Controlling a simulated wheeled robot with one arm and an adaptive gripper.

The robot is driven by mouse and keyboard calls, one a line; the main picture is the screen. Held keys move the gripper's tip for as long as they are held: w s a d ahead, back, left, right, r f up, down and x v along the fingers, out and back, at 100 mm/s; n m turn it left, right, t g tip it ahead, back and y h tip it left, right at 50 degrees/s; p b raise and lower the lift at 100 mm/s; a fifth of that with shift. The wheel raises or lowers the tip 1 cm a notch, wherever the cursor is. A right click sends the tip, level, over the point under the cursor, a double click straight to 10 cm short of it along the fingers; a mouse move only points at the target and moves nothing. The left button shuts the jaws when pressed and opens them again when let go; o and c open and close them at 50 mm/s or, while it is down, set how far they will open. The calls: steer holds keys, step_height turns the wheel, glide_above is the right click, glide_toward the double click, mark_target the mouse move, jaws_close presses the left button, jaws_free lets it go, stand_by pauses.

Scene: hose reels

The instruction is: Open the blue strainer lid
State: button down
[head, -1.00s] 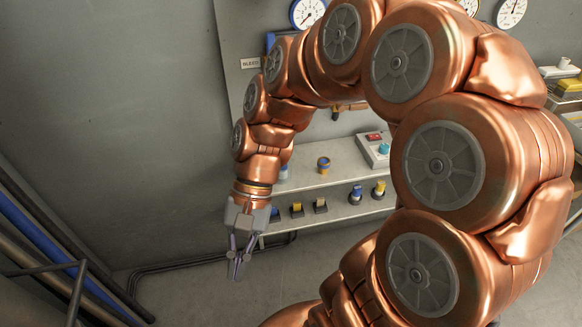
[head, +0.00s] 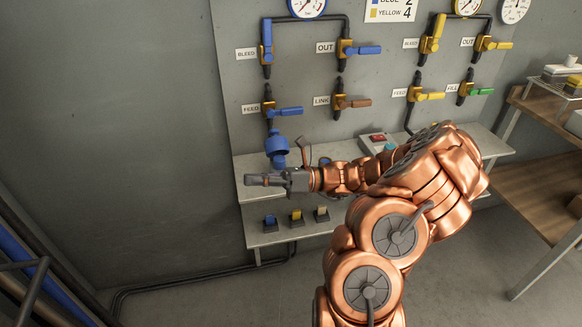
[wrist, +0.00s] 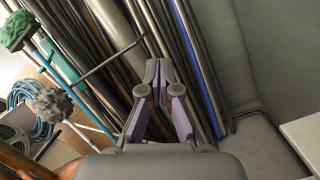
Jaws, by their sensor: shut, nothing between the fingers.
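The blue strainer (head: 277,146) hangs on the wall panel at the left, below the blue FEED valve (head: 285,111). I cannot tell clearly where its lid begins or whether it is closed; its lower end is close to my gripper in the picture. My gripper (head: 250,180) is shut and empty, points left, and appears just below and in front of the strainer. In the wrist view its fingertips (wrist: 158,66) are together, with no strainer in sight.
A grey shelf (head: 250,162) runs below the panel, with a lower shelf holding small blue, yellow and white-topped parts. Pipes (wrist: 200,70) lean at the left wall. A wooden bench (head: 540,140) stands at right.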

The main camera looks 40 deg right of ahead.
steer(key=s+d+f+m+t+h+b, duration=0.15)
steer(key=d+f+m+t+h, duration=0.25)
steer(key=d+f+m+t, duration=0.45)
steer(key=d+f+m+t+h+b, duration=0.35)
steer(key=d+f+m, duration=0.2)
steer(key=d, duration=0.65)
glide_toward(276, 142)
steer(key=shift+m, duration=0.3)
steer(key=a, duration=0.1)
steer(key=a+f, duration=0.1)
steer(key=a, duration=0.1)
steer(key=shift+s+a+f, duration=0.3)
steer(key=shift+s+a, duration=0.05)
steer(key=w+r, duration=0.1)
steer(key=w, duration=0.1)
steer(key=shift+w+d+r+p, duration=0.3)
steer(key=shift+r, duration=0.1)
steer(key=shift+w+d+r+h, duration=0.25)
steer(key=shift+w+r+h, duration=0.1)
steer(key=shift+w, duration=0.1)
